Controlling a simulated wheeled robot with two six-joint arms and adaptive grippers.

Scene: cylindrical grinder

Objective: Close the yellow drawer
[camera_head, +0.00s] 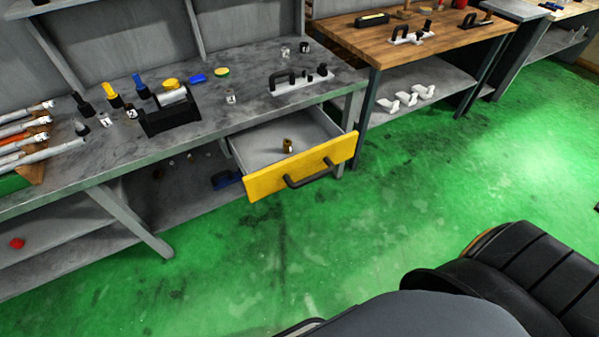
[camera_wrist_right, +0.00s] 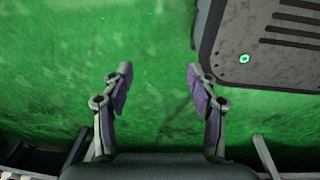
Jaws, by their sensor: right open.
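The yellow drawer (camera_head: 265,183) is pulled out from under the grey workbench in the head view. Its yellow front has a dark bar handle (camera_head: 310,173). A small brass-coloured part (camera_head: 287,146) stands inside the drawer. My right gripper (camera_wrist_right: 158,75) is open and empty in the right wrist view, over green floor, with nothing between its fingers. The drawer does not show in the right wrist view. Neither gripper shows in the head view.
The grey workbench (camera_head: 235,65) carries a black holder (camera_head: 170,118), several bottles and a black-handled fixture (camera_head: 300,82). A wooden table (camera_head: 375,45) stands to the right. Green floor (camera_head: 330,230) in front of the drawer is clear.

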